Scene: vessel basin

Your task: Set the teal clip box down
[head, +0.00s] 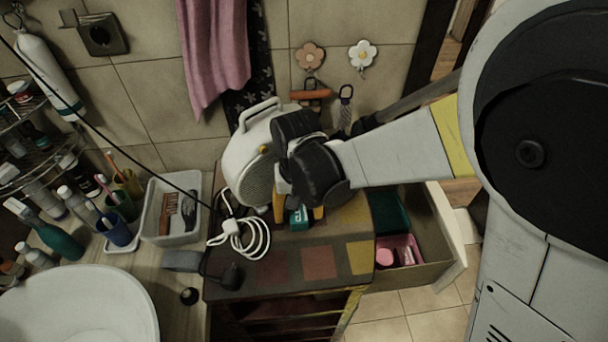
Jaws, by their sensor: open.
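A small teal clip box (299,220) with a white mark is at the top of the dark cabinet (225,291), right of the white heater-like appliance (251,165). My gripper (299,212) reaches in from the right and points down at the box. Its yellow fingertips are on either side of the box, and the jaws are open. The black gripper body hides the upper part of the box. The box appears to rest on the cabinet top, but its contact with the surface is hard to see.
A coiled white cable (246,238) and a black plug (231,276) lie left of the box. An open drawer (436,268) with pink and dark green contents is at the right. A white tray (151,213) and basin (75,310) are left. Front cabinet tiles are clear.

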